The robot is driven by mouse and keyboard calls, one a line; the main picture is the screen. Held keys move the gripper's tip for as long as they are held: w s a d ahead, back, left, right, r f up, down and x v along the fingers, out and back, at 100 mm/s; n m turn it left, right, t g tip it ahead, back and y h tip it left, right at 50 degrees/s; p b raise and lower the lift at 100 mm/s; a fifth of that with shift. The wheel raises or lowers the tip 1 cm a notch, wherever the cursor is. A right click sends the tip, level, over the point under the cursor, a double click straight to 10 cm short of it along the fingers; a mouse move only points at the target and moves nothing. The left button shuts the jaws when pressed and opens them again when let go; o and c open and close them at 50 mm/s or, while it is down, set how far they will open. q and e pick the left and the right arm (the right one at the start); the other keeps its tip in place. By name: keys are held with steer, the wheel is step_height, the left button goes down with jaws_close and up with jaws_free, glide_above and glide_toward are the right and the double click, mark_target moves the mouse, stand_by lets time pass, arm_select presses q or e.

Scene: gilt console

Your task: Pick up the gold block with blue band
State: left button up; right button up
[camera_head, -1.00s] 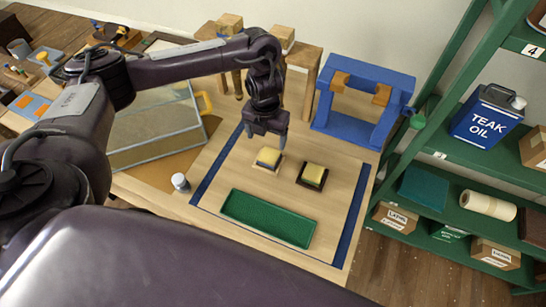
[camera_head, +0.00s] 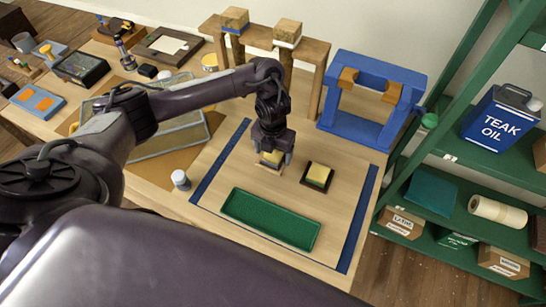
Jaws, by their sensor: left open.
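A gold block (camera_head: 270,159) sits on a small light wooden base on the work board, between or just under the fingers of my left gripper (camera_head: 275,156). Its blue band is mostly hidden now. The left gripper is open and points down over it; contact cannot be told. Another gold block with a blue band (camera_head: 234,20) stands on a tall wooden stand at the back. A gold block with a white band (camera_head: 288,32) stands beside it. A yellow block (camera_head: 318,176) sits on a dark base right of the gripper. My right gripper is not in view.
A green tray (camera_head: 270,219) lies in front of the blocks. Green shelving (camera_head: 447,155) borders the right.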

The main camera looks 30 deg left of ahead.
arm_select(q)
steer(key=shift+c, duration=0.5)
steer(key=c, duration=1)
steer(key=shift+r, duration=0.1)
